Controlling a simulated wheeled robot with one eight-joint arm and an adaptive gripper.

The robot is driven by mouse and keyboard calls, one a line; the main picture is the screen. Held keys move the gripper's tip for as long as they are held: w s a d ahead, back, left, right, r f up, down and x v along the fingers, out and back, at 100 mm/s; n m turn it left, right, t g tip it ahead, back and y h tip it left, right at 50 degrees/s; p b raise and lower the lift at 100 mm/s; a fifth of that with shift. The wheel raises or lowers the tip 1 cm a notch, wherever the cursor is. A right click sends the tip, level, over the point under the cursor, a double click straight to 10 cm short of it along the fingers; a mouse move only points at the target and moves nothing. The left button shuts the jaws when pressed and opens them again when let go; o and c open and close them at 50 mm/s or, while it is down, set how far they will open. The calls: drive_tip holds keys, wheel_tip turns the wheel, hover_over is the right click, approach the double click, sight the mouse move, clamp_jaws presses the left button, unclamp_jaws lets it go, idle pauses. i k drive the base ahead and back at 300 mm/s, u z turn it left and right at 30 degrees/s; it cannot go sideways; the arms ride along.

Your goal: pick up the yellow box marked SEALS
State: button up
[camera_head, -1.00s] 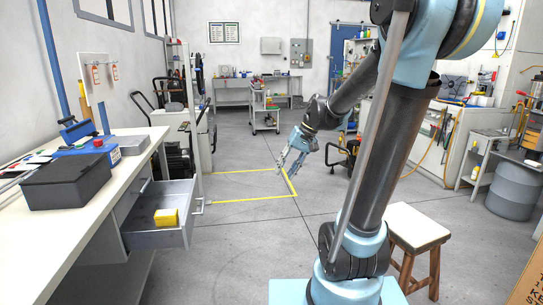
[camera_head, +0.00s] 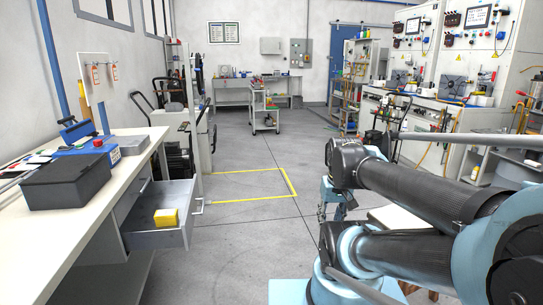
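A small yellow box (camera_head: 166,217) lies in an open grey drawer (camera_head: 158,238) under the left workbench. Any marking on it is too small to read. My gripper (camera_head: 335,211) hangs low right of the middle, just beyond my folded arm, and points down. It is well to the right of the drawer and apart from the box. My arm partly hides it, and its fingers are too small and overlapped to tell their opening. Nothing is visibly held.
The white workbench (camera_head: 128,163) holds a dark grey case (camera_head: 66,181) and a blue device (camera_head: 83,160) above the drawer. A stool (camera_head: 390,217) stands partly hidden behind my arm. Open floor with a yellow marked outline (camera_head: 250,199) lies between drawer and gripper.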

sight(164, 218)
drive_tip(key=u, duration=1.15)
